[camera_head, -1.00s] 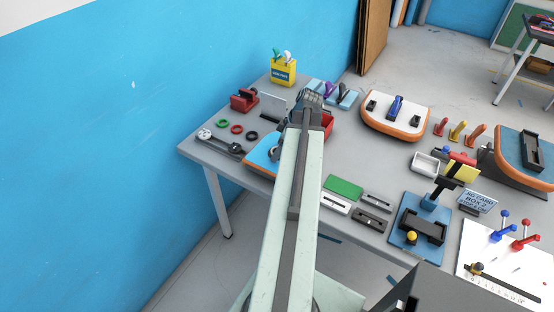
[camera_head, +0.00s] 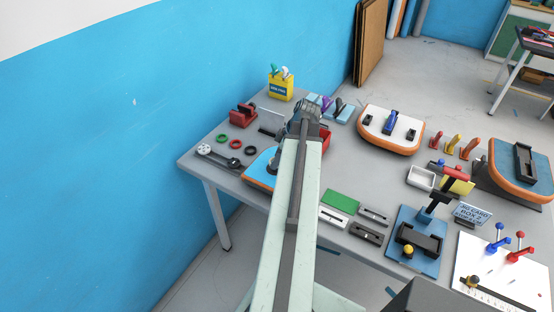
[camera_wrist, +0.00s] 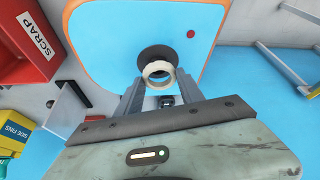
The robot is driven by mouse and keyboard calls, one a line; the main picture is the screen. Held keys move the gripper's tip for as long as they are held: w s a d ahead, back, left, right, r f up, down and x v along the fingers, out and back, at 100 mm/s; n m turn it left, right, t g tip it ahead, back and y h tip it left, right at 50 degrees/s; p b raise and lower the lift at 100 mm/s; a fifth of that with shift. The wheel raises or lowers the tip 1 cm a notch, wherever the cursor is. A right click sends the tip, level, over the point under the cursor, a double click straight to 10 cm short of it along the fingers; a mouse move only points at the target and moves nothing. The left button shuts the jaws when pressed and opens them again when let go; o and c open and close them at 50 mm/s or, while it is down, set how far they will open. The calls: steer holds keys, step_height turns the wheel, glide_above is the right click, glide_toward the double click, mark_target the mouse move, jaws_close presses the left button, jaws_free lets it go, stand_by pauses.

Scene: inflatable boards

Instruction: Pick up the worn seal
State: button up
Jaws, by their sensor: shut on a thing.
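The worn seal is a cream ring (camera_wrist: 158,65) in the wrist view. My gripper (camera_wrist: 160,80) is shut on it, with one grey finger on each side. The ring is over a dark round fitting (camera_wrist: 154,54) in the blue board face with the orange rim (camera_wrist: 212,52). I cannot tell whether the ring still touches the fitting. In the head view my arm hides the ring and the fingers, and the blue board (camera_head: 258,172) shows partly beside it.
A red SCRAP bin (camera_wrist: 28,45) and a yellow side-fins box (camera_head: 280,88) stand nearby. Green, red and black rings (camera_head: 235,144) and a dark wrench-like tool (camera_head: 218,156) lie left of the board. Other boards and trays fill the table's right side.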

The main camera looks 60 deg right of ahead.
steer(key=s+d+r+p, duration=0.1)
steer(key=s+d+r, duration=0.1)
steer(key=s+d, duration=0.8)
steer(key=shift+d+r, duration=0.25)
steer(key=shift+d, duration=0.95)
steer(key=shift+s, duration=0.15)
